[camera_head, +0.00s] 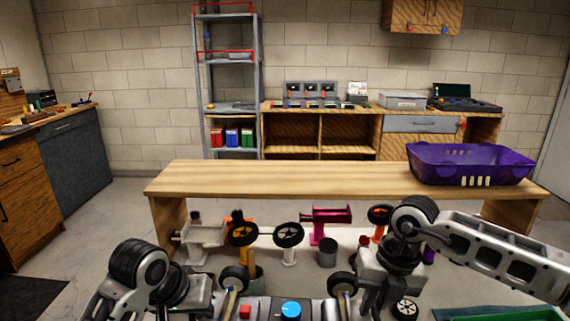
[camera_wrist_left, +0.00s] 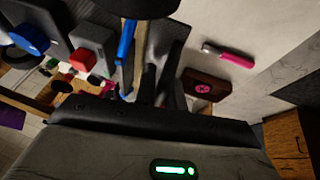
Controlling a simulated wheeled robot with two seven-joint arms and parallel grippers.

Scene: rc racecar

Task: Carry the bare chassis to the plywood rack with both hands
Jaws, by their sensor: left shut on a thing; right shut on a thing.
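The chassis (camera_head: 268,307) is low at the bottom centre of the head view, largely cut off by the frame edge. Blue and yellow rods stand at its sides, and a red block and a blue round part show on or just beside it. My left gripper (camera_head: 222,299) is shut on its left side; my right gripper (camera_head: 352,297) is shut on its right side. Both fingertips are mostly hidden. In the left wrist view, the chassis's blue rod (camera_wrist_left: 125,45) is close to the dark jaw. An open-fronted plywood unit (camera_head: 320,108) stands against the back wall; I cannot tell whether it is the rack.
A wooden bench (camera_head: 290,176) crosses ahead, with a purple basket (camera_head: 470,166) on its right end. Closer in are black wheels (camera_head: 289,235), a magenta stand (camera_head: 320,221) and a grey cup (camera_head: 327,253). A metal shelf (camera_head: 233,107) stands behind. Floor is clear at left.

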